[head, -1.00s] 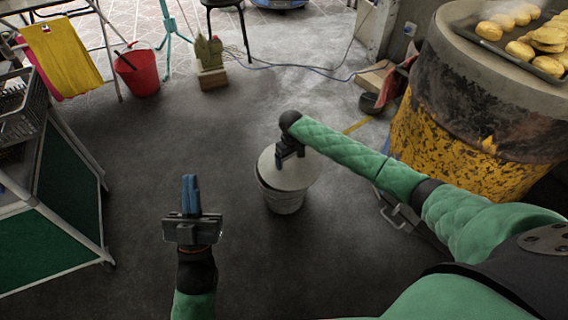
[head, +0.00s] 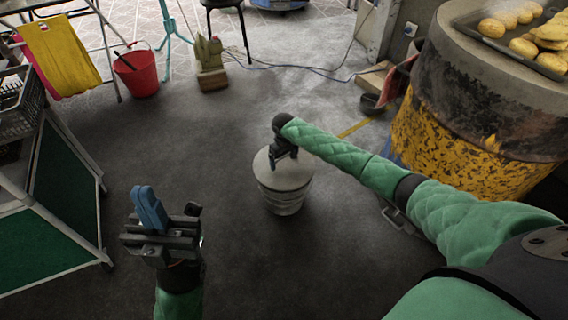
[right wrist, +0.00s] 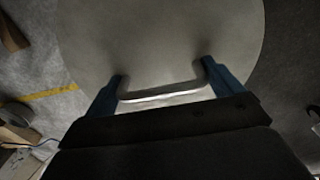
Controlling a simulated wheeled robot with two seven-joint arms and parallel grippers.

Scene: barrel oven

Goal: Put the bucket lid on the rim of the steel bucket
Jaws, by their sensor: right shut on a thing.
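The steel bucket (head: 285,203) stands on the dark floor in the middle of the head view. The round grey bucket lid (head: 293,175) covers its mouth in that view and looks about centred over the rim; I cannot tell whether it touches all round. My right gripper (head: 279,163) is above the lid. In the right wrist view its blue fingers (right wrist: 166,88) hold the two ends of the lid's metal handle (right wrist: 160,95), with the pale lid (right wrist: 160,45) behind. My left gripper (head: 149,208) is at the lower left, apart from the bucket, its blue fingers together and empty.
A rusty yellow barrel oven (head: 450,140) with a bread tray stands at the right. A green-sided cart (head: 70,190) stands at the left. A red bucket (head: 138,75) and a stool are at the back. The floor around the steel bucket is clear.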

